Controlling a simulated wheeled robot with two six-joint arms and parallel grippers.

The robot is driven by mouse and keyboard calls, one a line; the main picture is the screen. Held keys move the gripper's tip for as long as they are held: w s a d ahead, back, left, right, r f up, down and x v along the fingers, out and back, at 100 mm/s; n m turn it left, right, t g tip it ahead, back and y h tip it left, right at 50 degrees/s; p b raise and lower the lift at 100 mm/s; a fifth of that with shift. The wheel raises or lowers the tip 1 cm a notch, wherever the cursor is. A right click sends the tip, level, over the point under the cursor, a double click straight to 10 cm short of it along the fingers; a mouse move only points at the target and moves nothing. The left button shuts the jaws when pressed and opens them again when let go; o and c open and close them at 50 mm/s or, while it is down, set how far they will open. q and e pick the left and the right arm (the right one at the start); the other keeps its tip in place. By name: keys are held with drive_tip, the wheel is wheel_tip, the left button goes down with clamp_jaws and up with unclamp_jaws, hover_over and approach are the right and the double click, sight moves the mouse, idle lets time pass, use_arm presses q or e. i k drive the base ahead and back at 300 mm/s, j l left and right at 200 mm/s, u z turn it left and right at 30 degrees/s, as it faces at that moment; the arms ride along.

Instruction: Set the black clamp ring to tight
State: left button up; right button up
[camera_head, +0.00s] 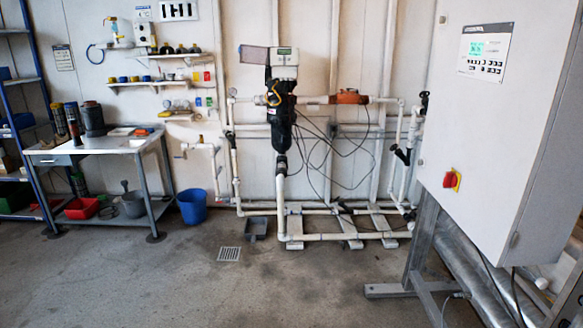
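A black upright vessel (281,128) with a grey-white head unit (285,58) on top is mounted in the white pipework by the back wall, left of the picture's middle. Neither of my grippers is in view.
A large white cabinet (490,130) with a red switch (452,180) stands close on the right, on a metal frame. A workbench (95,150) and a blue bucket (192,206) are at the left. Low pipes and feet (345,237) front the vessel. The floor (240,290) before them is clear.

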sight(271, 119)
drive_tip(key=i+u, duration=0.4)
drive_tip(key=i, duration=1.55)
